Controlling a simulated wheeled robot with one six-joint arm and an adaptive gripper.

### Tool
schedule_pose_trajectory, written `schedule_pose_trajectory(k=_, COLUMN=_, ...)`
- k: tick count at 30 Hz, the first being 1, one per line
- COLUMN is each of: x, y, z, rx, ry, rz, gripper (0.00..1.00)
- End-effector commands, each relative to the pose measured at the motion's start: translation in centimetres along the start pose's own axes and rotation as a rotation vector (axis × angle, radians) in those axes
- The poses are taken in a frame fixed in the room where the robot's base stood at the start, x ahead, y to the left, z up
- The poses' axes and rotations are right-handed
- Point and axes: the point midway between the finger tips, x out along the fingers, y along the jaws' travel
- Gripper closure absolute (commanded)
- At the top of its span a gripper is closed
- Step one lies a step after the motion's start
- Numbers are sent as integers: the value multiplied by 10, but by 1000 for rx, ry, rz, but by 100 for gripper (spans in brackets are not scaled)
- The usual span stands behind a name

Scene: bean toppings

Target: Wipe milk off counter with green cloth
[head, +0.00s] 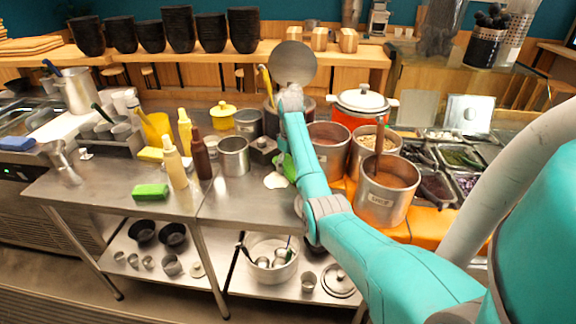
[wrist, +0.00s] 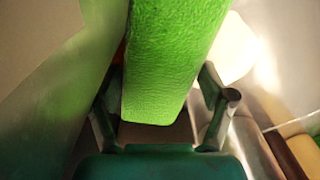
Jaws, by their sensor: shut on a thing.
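My gripper (wrist: 165,88) is shut on the green cloth (wrist: 172,50), a bright green, textured block that fills the upper middle of the wrist view. In the head view the held green cloth (head: 289,170) shows only in part beside my arm, low over the counter. The white milk puddle (head: 275,181) lies on the steel counter (head: 245,207) just left of the cloth. A white patch, likely the milk, also shows right of the cloth in the wrist view (wrist: 233,48). Whether the cloth touches the counter or milk, I cannot tell.
A steel pot (head: 234,157), brown bottle (head: 201,158) and yellow bottle (head: 175,168) stand left of the milk. Another green block (head: 150,191) lies on the left counter. Large pots (head: 386,193) stand right of my arm. The counter's front strip is clear.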

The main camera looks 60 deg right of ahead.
Motion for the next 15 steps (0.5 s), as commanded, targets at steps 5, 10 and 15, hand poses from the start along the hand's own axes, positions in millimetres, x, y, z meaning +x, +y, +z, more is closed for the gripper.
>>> schedule_pose_trajectory(k=5, x=2, y=9, z=10, rx=18, ry=-13, rz=13, gripper=75)
schedule_pose_trajectory(k=10, x=2, y=-2, z=10, rx=19, ry=-13, rz=12, gripper=75)
schedule_pose_trajectory(k=15, x=3, y=-13, z=8, rx=20, ry=-13, rz=12, gripper=75)
